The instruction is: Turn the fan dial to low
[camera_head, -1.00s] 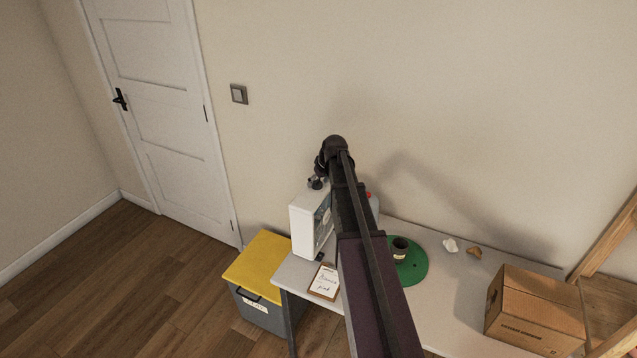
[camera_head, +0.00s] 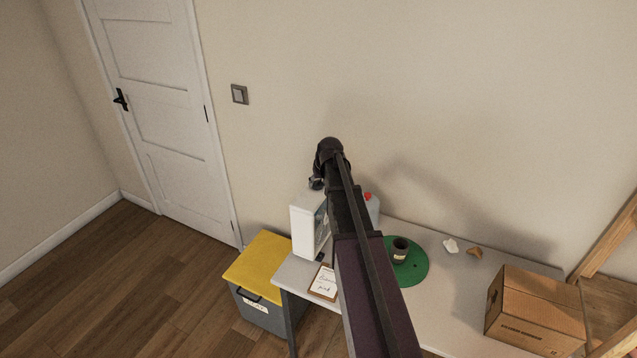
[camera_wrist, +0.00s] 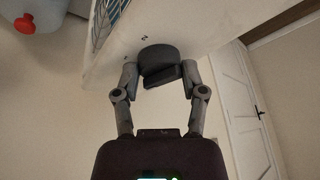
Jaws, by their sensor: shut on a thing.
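The fan (camera_head: 303,228) is a white box standing at the left end of the table, partly hidden behind my arm in the head view. In the wrist view its pale panel (camera_wrist: 112,62) fills the upper middle, with part of the fan grille at the top left. The dark round dial (camera_wrist: 158,60) sits on that panel. My gripper (camera_wrist: 158,78) has its two fingers on either side of the dial and is shut on it. In the head view the gripper (camera_head: 316,184) is at the fan's top, and the dial is hidden there.
A red-capped jug (camera_head: 372,206) stands right behind my arm. A green disc (camera_head: 418,270) holds a dark cup (camera_head: 400,249). A clipboard (camera_head: 323,283) lies in front of the fan. A cardboard box (camera_head: 535,312) is at the right; a yellow-lidded bin (camera_head: 262,262) stands left.

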